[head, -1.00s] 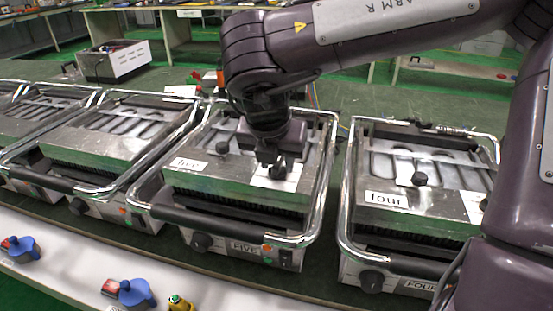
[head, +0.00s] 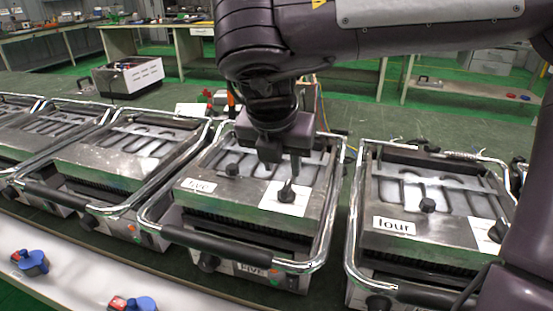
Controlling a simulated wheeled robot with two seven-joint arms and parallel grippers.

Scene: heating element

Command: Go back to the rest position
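My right gripper (head: 281,168) hangs from the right arm over the heating unit labelled five (head: 222,200). Its fingers point down just above and behind a dark knob (head: 287,193) on a white plate on that unit's top. They look apart from the knob, but how far open they are is too small to tell. My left gripper is not in the picture.
The unit labelled four (head: 430,235) stands to the right, partly behind my arm. More units (head: 110,155) stand to the left. Blue clamp-like objects (head: 31,262) lie on the white front strip. A white box (head: 127,77) stands behind.

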